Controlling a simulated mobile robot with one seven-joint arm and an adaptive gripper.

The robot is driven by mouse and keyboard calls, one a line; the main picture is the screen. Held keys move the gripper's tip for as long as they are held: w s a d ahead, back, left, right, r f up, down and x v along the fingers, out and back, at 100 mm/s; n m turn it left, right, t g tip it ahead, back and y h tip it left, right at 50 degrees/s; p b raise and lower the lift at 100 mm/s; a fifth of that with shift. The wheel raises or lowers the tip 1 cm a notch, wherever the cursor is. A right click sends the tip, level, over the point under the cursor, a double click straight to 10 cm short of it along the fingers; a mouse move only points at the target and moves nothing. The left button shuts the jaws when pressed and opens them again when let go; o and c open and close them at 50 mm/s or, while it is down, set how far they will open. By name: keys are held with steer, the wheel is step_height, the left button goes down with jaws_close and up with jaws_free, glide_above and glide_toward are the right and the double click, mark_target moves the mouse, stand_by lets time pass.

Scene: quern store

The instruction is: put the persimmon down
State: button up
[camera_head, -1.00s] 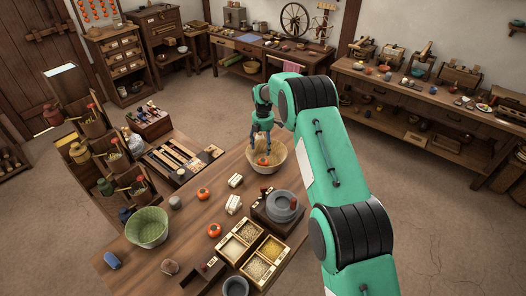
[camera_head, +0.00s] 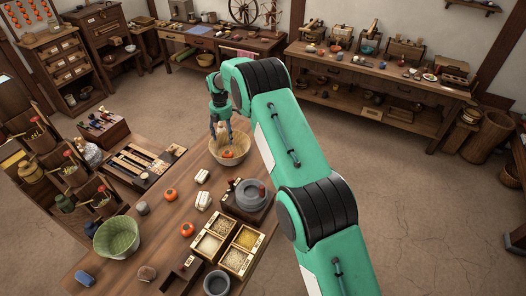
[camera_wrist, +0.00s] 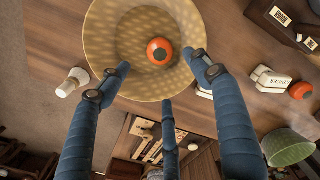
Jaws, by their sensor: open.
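An orange-red persimmon (camera_wrist: 160,51) lies inside a wide tan woven bowl (camera_wrist: 108,50), on its bottom. In the head view the persimmon (camera_head: 228,154) shows low in the bowl (camera_head: 244,155), at the far end of the wooden table. My gripper (camera_head: 222,133) points down over the bowl. In the wrist view its blue fingers (camera_wrist: 162,75) are spread wide, with nothing between them. The fingertips appear apart from the persimmon, near the bowl's rim.
Two other persimmons (camera_head: 171,195) (camera_head: 187,229) rest on the table. White labelled blocks (camera_head: 203,200), a grey stone quern (camera_head: 250,193), a grain box (camera_head: 240,258) and a green basket (camera_head: 117,238) stand nearby. A bottle rack (camera_head: 60,165) borders the left side.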

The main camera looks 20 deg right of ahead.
steer(key=shift+r, duration=0.15)
steer(key=s+d+r+m+t, duration=0.1)
steer(key=s+d+r+m, duration=0.3)
steer(key=r, duration=0.6)
steer(key=s+a+r+m, duration=0.1)
steer(key=s+r, duration=0.6)
steer(key=r, duration=0.3)
steer(key=s+d+r+m+t, duration=0.1)
steer(key=s+d+r+m, duration=0.3)
steer(key=r, duration=0.6)
steer(key=s+r+m+t, duration=0.1)
steer(key=s+r+m, duration=0.1)
steer(key=s+r, duration=0.5)
steer(key=s+r+m, duration=0.2)
steer(key=s+r, duration=0.1)
steer(key=s, duration=0.9)
steer(key=s+d+f+m+t, duration=0.1)
steer(key=s+m, duration=0.3)
steer(key=s, duration=1)
steer(key=s+d+f+m+t, duration=0.1)
steer(key=s+m, duration=0.4)
steer(key=s, duration=1)
steer(key=shift+d+m+t, duration=0.25)
steer(key=shift+m+t, duration=0.05)
